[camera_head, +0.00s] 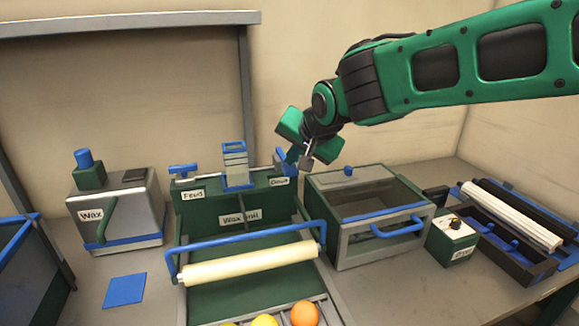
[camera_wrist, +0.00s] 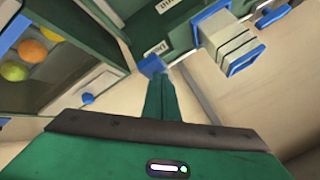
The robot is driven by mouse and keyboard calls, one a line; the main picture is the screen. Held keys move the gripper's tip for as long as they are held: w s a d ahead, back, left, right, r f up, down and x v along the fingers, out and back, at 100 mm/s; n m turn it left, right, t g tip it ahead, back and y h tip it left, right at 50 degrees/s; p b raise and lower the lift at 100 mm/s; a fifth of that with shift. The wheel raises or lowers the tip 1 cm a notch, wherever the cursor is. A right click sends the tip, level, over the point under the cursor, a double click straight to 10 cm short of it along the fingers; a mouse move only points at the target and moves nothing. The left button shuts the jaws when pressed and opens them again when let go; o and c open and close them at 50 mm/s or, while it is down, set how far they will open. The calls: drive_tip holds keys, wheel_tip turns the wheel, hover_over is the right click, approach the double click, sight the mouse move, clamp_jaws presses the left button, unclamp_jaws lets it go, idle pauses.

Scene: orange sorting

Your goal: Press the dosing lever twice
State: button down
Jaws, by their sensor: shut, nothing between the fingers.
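The green wax unit (camera_head: 235,212) stands at the centre of the bench in the head view. Its blue dosing lever (camera_head: 281,161) is at the top right, above the "Dose" label (camera_head: 279,181). My gripper (camera_head: 292,156) is shut and empty, pointing down beside this lever. In the wrist view the shut fingers (camera_wrist: 157,80) reach to the blue lever end (camera_wrist: 151,65), next to its label (camera_wrist: 157,47). The fingertips overlap or touch the lever; I cannot tell which. The fingers hide part of it.
A blue feed lever (camera_head: 184,168) and a clear blue-rimmed column (camera_head: 235,165) stand left of the dosing lever. A glass-topped box (camera_head: 345,256) is close on the right. A cream roller (camera_head: 250,264) and several fruits (camera_head: 304,313) lie in front. A wax box (camera_head: 125,210) stands left.

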drive_tip(key=shift+f, duration=0.9)
idle(0.9)
idle(0.5)
drive_tip(key=shift+r, duration=1.85)
wheel_tip(320, 180, up, 5)
